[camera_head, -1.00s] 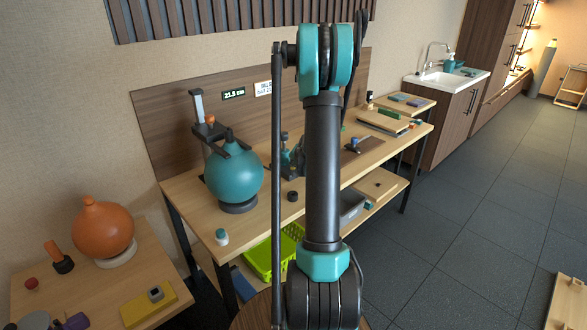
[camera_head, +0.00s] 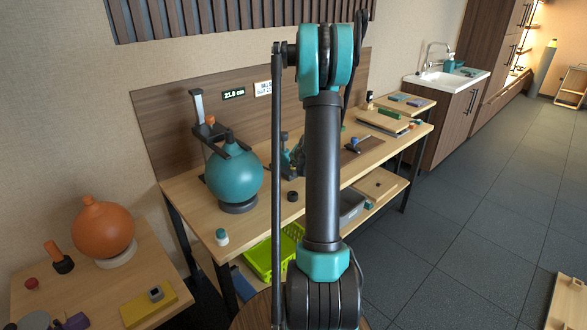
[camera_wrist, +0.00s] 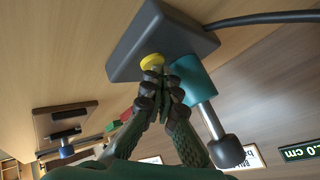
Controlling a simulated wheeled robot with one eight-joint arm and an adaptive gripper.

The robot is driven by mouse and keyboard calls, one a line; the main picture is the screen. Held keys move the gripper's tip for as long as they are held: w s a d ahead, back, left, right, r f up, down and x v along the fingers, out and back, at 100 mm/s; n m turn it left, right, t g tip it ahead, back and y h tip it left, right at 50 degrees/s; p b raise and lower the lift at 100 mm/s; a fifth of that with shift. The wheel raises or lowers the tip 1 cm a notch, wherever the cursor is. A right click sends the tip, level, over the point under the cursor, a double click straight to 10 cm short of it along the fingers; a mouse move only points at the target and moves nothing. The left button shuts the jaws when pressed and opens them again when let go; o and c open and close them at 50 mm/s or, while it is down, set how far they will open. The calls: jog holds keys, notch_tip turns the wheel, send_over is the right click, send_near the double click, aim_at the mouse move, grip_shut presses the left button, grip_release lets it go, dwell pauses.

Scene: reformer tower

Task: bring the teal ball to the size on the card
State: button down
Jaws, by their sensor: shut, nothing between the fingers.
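The teal ball (camera_head: 234,177) sits upright on a dark ring on the workbench, under the arm of a measuring stand (camera_head: 199,112). The green-lit display (camera_head: 233,94) behind it reads about 21.0 cm. The white card (camera_head: 263,88) hangs beside the display; its size figure is too small to read. In the wrist view, my gripper (camera_wrist: 158,92) is shut and empty, fingertips at the yellow button (camera_wrist: 152,61) on a dark box (camera_wrist: 160,38). I cannot tell whether the button is pressed. A teal cylinder with a dark-knobbed rod (camera_wrist: 192,80) is beside it. My arm hides the gripper in the head view.
An orange ball (camera_head: 103,229) stands on the low table at left. A green crate (camera_head: 270,256) is below.

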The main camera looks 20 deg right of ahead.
jog(key=shift+r, duration=0.1)
dwell(0.7)
jog(key=shift+r, duration=0.75)
jog(key=shift+r, duration=2.55)
